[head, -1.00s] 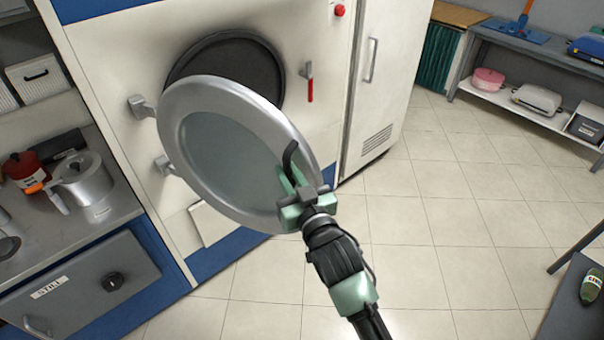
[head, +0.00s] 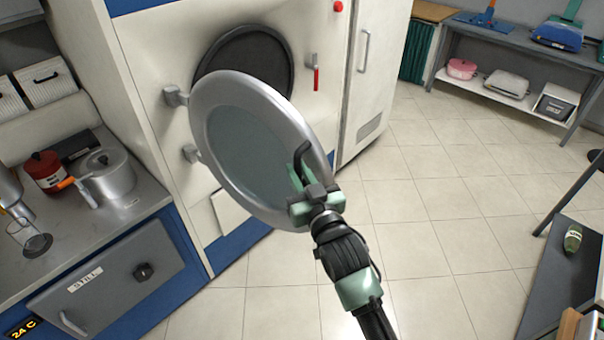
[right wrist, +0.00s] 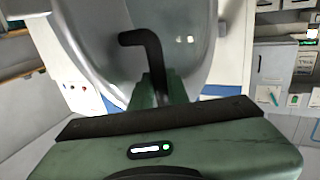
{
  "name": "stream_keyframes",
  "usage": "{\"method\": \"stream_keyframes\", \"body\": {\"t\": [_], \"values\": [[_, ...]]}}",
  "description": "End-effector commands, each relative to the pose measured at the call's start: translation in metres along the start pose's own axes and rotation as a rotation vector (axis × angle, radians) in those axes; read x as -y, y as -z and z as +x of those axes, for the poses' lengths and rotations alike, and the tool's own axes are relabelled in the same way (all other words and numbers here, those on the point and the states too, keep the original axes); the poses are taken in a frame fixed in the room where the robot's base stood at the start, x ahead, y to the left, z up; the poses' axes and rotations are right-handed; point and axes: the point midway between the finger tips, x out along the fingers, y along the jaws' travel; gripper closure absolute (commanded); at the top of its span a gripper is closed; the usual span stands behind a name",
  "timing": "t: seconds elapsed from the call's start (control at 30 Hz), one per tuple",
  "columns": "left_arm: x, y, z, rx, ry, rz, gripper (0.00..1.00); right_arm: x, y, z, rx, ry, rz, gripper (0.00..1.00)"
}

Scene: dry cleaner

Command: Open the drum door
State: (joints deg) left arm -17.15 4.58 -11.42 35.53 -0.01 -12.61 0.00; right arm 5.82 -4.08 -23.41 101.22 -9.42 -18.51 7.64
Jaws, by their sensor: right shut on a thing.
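The round drum door (head: 247,150) has a silver rim and a grey glass middle. It stands swung out from the white machine (head: 155,55) on hinges at its left side, and the dark drum opening (head: 245,62) shows behind it. The door's black bent handle (head: 301,158) is at its right edge; it also shows in the right wrist view (right wrist: 148,50). My right gripper (head: 304,185) is shut on this handle; it fills the lower part of the right wrist view (right wrist: 160,100). My left gripper is not in view.
At the left, a counter (head: 85,238) holds a silver pot (head: 106,178), a red canister (head: 44,172) and a glass. A red lever (head: 316,78) is right of the opening. A shelf (head: 510,95) stands back right. Tiled floor (head: 440,230) is clear right of the door.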

Motion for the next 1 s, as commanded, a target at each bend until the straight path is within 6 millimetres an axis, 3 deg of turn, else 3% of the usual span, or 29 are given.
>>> {"method": "stream_keyframes", "body": {"t": [0.27,0.3,0.33,0.37,0.73,1.0], "values": [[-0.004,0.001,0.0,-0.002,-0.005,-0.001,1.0,0.003,0.007,0.001,-0.016,0.005,-0.001,1.0],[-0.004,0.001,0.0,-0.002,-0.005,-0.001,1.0,0.003,0.007,0.001,-0.016,0.004,0.0,0.73],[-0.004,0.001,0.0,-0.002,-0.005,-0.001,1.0,0.003,0.007,0.001,-0.015,0.004,0.0,0.64],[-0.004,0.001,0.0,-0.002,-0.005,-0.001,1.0,0.002,0.006,0.001,-0.014,0.004,0.0,0.62],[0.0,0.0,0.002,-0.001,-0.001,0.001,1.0,0.001,0.001,-0.004,-0.006,0.001,0.0,0.62],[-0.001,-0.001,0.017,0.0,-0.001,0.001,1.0,0.003,-0.001,-0.044,-0.006,0.003,-0.001,0.62]]}}
